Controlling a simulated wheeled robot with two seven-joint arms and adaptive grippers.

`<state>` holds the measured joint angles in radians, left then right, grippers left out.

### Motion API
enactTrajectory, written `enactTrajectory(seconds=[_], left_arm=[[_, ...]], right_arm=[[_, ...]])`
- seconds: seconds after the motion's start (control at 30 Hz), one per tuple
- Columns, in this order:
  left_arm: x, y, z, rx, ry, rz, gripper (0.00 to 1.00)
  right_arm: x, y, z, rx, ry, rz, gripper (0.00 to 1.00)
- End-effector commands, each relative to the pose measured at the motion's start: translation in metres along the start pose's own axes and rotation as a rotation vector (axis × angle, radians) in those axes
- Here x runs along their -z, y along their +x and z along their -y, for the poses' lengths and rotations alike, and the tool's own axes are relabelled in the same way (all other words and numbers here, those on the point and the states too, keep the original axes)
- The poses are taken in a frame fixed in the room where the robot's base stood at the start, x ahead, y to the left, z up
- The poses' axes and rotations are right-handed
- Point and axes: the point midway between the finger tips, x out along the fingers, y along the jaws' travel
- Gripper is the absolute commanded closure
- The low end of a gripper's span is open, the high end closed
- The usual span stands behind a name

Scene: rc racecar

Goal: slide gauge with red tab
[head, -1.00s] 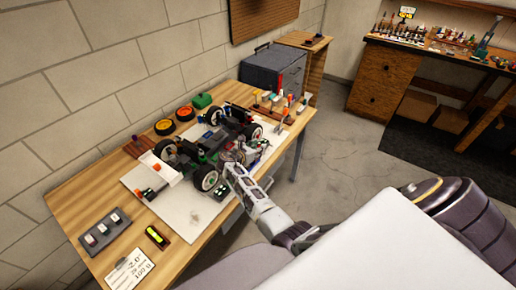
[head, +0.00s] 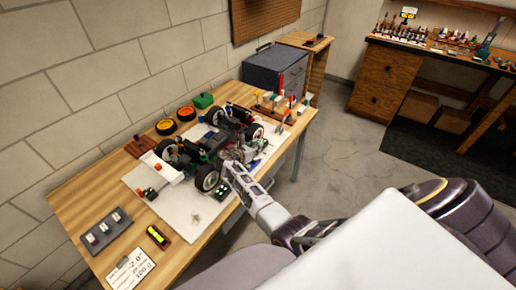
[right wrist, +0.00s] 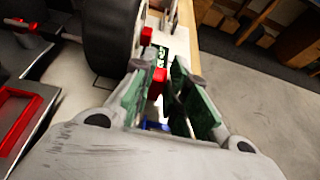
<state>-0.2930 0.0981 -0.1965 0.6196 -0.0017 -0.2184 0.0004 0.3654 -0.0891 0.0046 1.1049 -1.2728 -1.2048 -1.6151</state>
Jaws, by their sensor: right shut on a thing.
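My right gripper (head: 229,167) is low beside the near side of the RC car (head: 212,142), close to a front black wheel (head: 207,178). In the right wrist view its two fingers (right wrist: 160,95) with green pads stand around a small red tab (right wrist: 158,78). The gripper is shut on this red tab. The rest of the gauge is mostly hidden by the fingers, and its body cannot be told clearly. A black wheel (right wrist: 112,35) stands just left of the fingers. My left gripper is not in view.
The car stands on a pale mat (head: 190,222) on the wooden table (head: 75,205). A dark tray (head: 105,230), a yellow level (head: 158,236) and a white card (head: 131,270) lie at the front left. Upright tools (head: 281,88) and a grey toolbox (head: 275,72) stand behind.

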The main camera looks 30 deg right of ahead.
Motion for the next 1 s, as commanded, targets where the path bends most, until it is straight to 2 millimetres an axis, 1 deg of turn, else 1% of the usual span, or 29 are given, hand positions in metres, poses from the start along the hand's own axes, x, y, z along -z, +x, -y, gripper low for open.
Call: enactTrajectory(seconds=[0.1, 0.37, 0.4, 0.5, 0.57, 1.0], left_arm=[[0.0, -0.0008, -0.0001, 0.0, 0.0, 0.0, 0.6], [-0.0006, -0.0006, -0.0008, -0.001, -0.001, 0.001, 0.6], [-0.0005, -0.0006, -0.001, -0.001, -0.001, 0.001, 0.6], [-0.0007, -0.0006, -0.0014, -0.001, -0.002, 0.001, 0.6], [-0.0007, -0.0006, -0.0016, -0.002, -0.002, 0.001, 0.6], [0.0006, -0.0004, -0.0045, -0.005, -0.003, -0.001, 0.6]], right_arm=[[-0.0007, -0.0001, -0.0042, -0.003, 0.0, 0.0, 1.0], [-0.0013, -0.0006, -0.0058, -0.006, 0.002, 0.001, 1.0], [-0.0014, -0.0006, -0.0059, -0.006, 0.003, 0.001, 0.82], [-0.0017, -0.0007, -0.0058, -0.005, 0.003, 0.001, 0.69], [-0.0014, -0.0005, -0.0054, -0.004, 0.002, 0.001, 0.62], [0.0001, 0.0001, -0.0034, -0.001, 0.0, 0.0, 0.62]])
